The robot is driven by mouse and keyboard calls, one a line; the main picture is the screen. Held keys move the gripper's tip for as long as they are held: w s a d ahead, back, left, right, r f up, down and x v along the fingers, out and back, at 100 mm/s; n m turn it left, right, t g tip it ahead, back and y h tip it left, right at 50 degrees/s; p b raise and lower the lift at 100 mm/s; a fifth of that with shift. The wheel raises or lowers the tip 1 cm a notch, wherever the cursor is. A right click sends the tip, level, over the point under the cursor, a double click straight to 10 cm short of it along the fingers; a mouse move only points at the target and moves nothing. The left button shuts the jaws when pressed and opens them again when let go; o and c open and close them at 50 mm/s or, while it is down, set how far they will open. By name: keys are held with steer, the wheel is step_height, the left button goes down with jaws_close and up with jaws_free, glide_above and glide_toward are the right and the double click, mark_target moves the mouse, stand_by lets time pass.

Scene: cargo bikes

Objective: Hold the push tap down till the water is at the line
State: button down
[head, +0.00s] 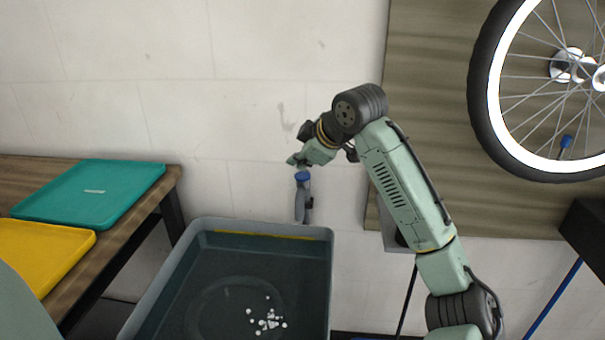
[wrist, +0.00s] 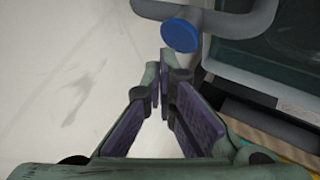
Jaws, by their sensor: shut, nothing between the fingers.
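The push tap (head: 304,200) is a grey spout on the wall with a round blue button (head: 303,176) on top, above the back edge of a grey tub (head: 325,285). The tub holds dark water (head: 225,285) with white bubbles. A yellow line (head: 262,236) shows along its far inner wall, close above the water. My gripper (head: 293,161) is shut and empty, just above and left of the button in the head view. In the wrist view the blue button (wrist: 180,36) lies just beyond my fingertips (wrist: 168,62). I cannot tell whether they touch.
A wooden bench (head: 168,178) at the left carries a teal tray (head: 95,192) and a yellow tray (head: 45,250). A bicycle wheel (head: 480,100) hangs on a wooden wall panel (head: 430,60) at the right. The pale wall left of the tap is clear.

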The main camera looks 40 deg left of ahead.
mark_target(300, 176)
step_height(300, 176, up, 5)
steer(key=p, duration=0.4)
steer(key=shift+r+p, duration=0.1)
steer(key=shift+p, duration=0.3)
